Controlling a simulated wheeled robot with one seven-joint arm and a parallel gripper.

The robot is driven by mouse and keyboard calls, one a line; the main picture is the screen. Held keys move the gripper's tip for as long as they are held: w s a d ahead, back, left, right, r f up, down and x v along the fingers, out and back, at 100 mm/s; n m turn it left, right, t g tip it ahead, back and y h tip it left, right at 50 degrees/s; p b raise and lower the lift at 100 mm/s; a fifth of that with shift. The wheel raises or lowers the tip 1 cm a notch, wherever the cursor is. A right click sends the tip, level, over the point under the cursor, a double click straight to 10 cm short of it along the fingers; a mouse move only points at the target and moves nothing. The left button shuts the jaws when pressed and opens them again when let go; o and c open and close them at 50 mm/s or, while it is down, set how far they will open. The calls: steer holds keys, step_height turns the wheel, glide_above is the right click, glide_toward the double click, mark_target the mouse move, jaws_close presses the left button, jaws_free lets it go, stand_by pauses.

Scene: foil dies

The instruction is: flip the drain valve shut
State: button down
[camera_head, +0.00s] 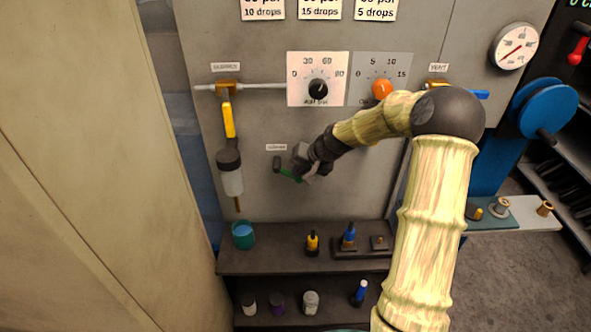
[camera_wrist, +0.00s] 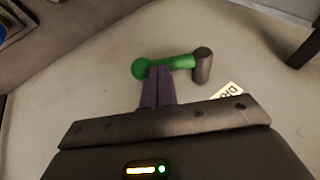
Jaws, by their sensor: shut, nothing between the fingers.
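The drain valve has a green lever (camera_head: 287,173) with a dark grey pivot (camera_head: 277,163) on the grey panel, beneath a small label. In the head view the lever slopes down and right from the pivot, and its far end is partly hidden by my gripper (camera_head: 304,174). In the wrist view the lever (camera_wrist: 178,62) runs left from the grey pivot (camera_wrist: 202,66) to a round green knob (camera_wrist: 139,68). My gripper (camera_wrist: 159,76) is shut and empty. Its fingertips overlap the lever near the knob; I cannot tell whether they touch it.
A clear bowl with a dark top (camera_head: 230,172) hangs left, below a yellow lever (camera_head: 228,119). Two dials, one with an orange knob (camera_head: 382,89), are above my arm. A shelf (camera_head: 290,262) below carries a teal cup (camera_head: 243,235) and small bottles. A blue wheel (camera_head: 548,105) stands right.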

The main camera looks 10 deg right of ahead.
steer(key=shift+f+y+b, duration=0.3)
steer(key=shift+f+b, duration=0.3)
steer(key=shift+b, duration=0.45)
steer(key=shift+f+b, duration=0.2)
steer(key=shift+b, duration=0.45)
steer(key=f+t+y+b, duration=0.1)
steer(key=y+b, duration=0.1)
steer(key=b, duration=0.2)
steer(key=a+f+m+t+y+b, duration=0.1)
steer(key=y+b, duration=0.2)
steer(key=b, duration=0.2)
steer(key=a+f+m+t+y+b, duration=0.1)
steer(key=f+y+b, duration=0.1)
steer(key=b, duration=0.2)
steer(key=shift+w+a+y+b, duration=0.2)
steer(key=shift+w+y+b, duration=0.1)
steer(key=shift+y+b, duration=0.1)
steer(key=shift+a, duration=0.1)
